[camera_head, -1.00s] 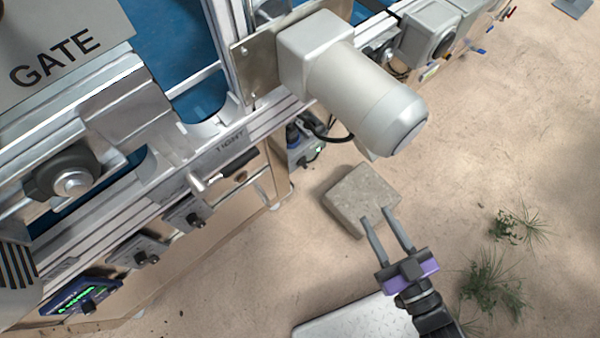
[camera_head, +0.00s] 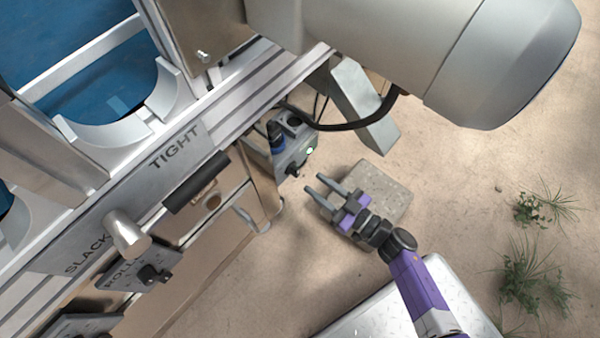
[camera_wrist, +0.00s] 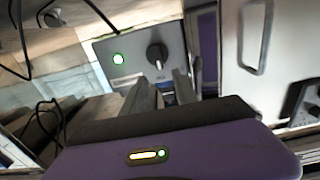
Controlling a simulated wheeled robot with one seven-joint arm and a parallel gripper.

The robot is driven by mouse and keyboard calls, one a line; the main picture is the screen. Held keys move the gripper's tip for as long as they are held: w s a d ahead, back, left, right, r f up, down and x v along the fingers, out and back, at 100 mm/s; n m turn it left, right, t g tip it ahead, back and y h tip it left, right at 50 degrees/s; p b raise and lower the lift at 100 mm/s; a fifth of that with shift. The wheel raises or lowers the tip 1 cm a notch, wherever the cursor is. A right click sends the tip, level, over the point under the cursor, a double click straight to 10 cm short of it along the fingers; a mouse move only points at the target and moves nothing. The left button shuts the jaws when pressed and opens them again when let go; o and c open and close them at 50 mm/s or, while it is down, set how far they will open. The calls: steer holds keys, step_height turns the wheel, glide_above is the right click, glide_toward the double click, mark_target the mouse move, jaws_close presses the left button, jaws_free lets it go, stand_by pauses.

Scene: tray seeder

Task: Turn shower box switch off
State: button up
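A small grey box (camera_head: 283,158) with a lit green lamp (camera_head: 311,150) and a black rotary switch (camera_head: 293,172) sits under the machine frame; I take it for the shower box. In the wrist view the box face (camera_wrist: 137,74) is straight ahead, with the green lamp (camera_wrist: 119,58) left of the black knob (camera_wrist: 157,56). The knob's grip stands roughly upright; its label is too small to read. My gripper (camera_head: 315,184) is open and empty, just short of the box, below and right of the switch. In the wrist view its fingers (camera_wrist: 160,88) point toward the knob, apart from it.
A large grey motor (camera_head: 440,50) overhangs at the upper right, with a black cable (camera_head: 350,125) and a metal leg (camera_head: 365,110) near the box. A stone block (camera_head: 385,190) lies under my gripper. Other panels with knobs (camera_head: 148,274) line the machine at left. Open floor with plants (camera_head: 535,275) is at right.

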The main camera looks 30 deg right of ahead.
mark_target(298, 170)
steer(key=b+x, duration=0.1)
steer(key=x, duration=0.5)
steer(key=shift+b, duration=0.35)
jaws_close()
